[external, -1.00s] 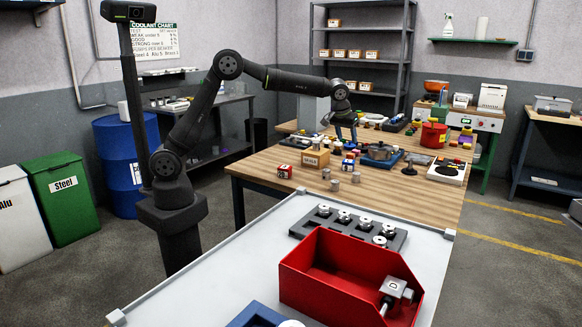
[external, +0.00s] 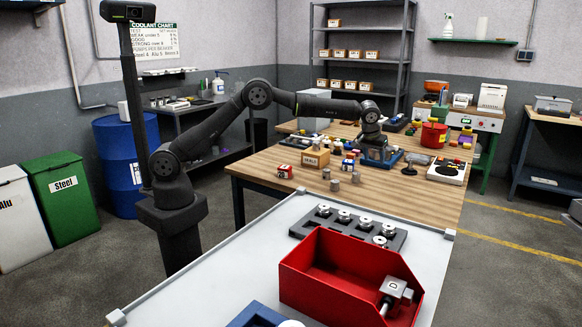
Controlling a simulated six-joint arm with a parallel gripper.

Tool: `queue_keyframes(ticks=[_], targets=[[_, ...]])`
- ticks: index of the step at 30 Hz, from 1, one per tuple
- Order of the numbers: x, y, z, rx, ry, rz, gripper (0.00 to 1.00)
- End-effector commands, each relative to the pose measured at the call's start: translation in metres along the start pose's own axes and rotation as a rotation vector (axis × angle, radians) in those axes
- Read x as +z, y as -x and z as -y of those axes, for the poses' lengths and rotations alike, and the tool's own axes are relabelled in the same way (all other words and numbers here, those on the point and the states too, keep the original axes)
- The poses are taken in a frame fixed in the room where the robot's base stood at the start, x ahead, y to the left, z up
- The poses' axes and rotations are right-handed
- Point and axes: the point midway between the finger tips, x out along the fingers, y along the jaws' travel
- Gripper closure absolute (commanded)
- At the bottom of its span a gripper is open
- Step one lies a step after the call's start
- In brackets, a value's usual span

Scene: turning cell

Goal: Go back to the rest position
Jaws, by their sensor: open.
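My gripper (external: 374,152) is at the end of my dark arm, over the wooden bench (external: 273,166). It points down among the items on the bench top, in front of a blue tray-like item (external: 393,158). The fingers are small and dark here, and I see nothing held between them. The gripper hides part of what is behind it. My arm reaches out from its column on the left, with the elbow raised.
A small labelled box (external: 315,158), a red-and-white block (external: 284,171) and several metal cylinders stand left of my gripper. A red bin (external: 330,270) and a grey holder (external: 308,229) with round parts sit on the front table. A red pot (external: 433,135) stands further back.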

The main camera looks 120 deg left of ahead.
Motion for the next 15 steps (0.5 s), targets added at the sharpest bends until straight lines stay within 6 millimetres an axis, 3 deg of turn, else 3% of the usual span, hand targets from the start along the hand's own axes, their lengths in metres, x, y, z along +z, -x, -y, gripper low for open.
queue_keyframes(ticks=[6,15], targets=[[-0.011,-0.016,0.007,0.000,0.001,0.000,0.46],[-0.013,-0.018,0.008,0.001,0.000,0.000,0.46]])
